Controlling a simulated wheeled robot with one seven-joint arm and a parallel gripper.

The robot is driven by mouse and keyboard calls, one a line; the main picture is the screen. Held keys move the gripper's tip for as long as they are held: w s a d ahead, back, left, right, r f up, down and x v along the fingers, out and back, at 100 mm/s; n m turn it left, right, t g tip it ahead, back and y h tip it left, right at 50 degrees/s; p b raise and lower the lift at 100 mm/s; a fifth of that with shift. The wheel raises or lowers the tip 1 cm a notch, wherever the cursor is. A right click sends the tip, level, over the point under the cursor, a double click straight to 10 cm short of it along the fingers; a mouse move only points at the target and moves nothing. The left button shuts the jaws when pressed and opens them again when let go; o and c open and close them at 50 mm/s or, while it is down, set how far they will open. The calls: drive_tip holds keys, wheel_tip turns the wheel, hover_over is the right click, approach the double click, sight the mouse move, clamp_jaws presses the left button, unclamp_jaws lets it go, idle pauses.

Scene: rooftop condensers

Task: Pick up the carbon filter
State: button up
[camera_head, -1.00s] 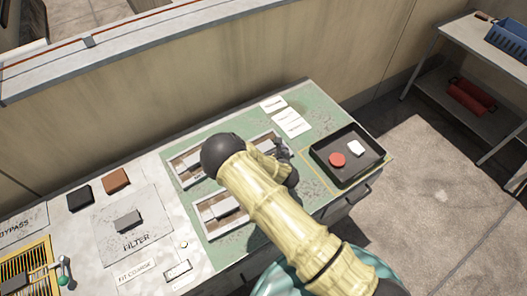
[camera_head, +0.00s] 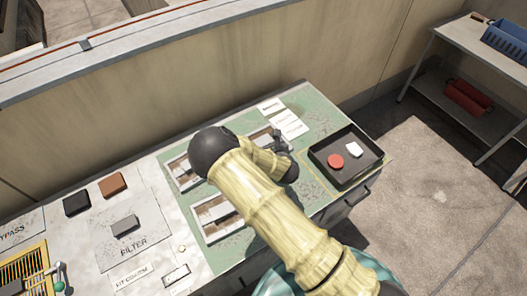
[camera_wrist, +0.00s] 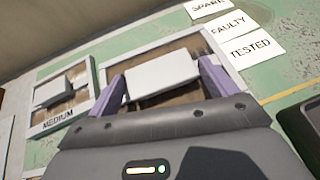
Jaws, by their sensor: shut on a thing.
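My gripper (camera_wrist: 163,80) has its purple fingers on the two short ends of a pale grey block (camera_wrist: 164,72) and is shut on it. The block is over a white-edged frame (camera_wrist: 190,43) with a brown inside; I cannot tell whether it is lifted clear. No label shows on it. A frame to its left, marked MEDIUM (camera_wrist: 58,119), holds a smaller grey block (camera_wrist: 52,91). In the head view my arm hides most of the gripper and the held block. Another pale block (camera_head: 214,212) lies in a nearer frame.
Right of the arm is a black tray (camera_head: 374,165) with a red disc (camera_head: 335,161) and a white piece (camera_head: 354,149). Left are black (camera_head: 76,202) and brown (camera_head: 113,184) blocks and a grey block (camera_head: 125,226) on the FILTER plate. A wall stands behind.

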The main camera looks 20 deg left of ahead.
wheel_tip(320, 180, up, 5)
drive_tip(key=shift+r, duration=0.1)
idle(0.6)
